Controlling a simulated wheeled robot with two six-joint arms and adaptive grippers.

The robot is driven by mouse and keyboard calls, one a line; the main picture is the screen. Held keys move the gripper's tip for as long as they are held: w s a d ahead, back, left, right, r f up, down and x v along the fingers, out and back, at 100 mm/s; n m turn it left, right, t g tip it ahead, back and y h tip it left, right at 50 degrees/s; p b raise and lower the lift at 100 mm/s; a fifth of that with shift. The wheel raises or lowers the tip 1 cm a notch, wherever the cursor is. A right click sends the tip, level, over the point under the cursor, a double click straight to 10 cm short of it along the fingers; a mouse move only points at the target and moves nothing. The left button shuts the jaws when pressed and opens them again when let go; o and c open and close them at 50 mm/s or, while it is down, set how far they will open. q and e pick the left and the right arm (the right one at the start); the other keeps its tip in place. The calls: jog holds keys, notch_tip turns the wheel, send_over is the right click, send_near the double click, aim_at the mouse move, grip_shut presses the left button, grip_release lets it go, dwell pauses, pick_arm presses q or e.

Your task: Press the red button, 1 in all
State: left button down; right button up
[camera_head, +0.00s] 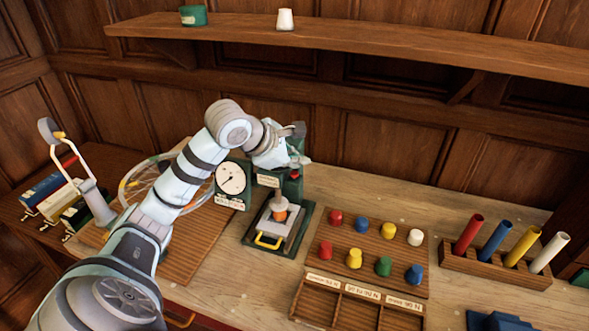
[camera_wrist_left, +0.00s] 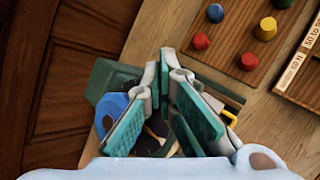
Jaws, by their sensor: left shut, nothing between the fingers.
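A green stand machine (camera_head: 252,243) stands on the bench, with a round white dial (camera_head: 231,178) on its left. A small red button (camera_head: 294,174) shows at the top of its column. My left gripper (camera_head: 299,160) is right above this button, shut and empty; whether it touches the button I cannot tell. My right gripper is not in view.
A wooden board (camera_head: 378,237) with several coloured knobs lies right of the machine, above a compartment tray (camera_head: 352,306). A rack (camera_head: 495,264) of coloured tubes stands farther right. A shelf (camera_head: 370,39) runs along the wall.

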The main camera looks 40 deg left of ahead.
aim_at(296, 175)
pick_arm(q)
notch_tip(296, 175, up, 5)
jog(key=p, duration=0.4)
jog(key=shift+r, duration=0.1)
dwell(0.6)
dwell(0.4)
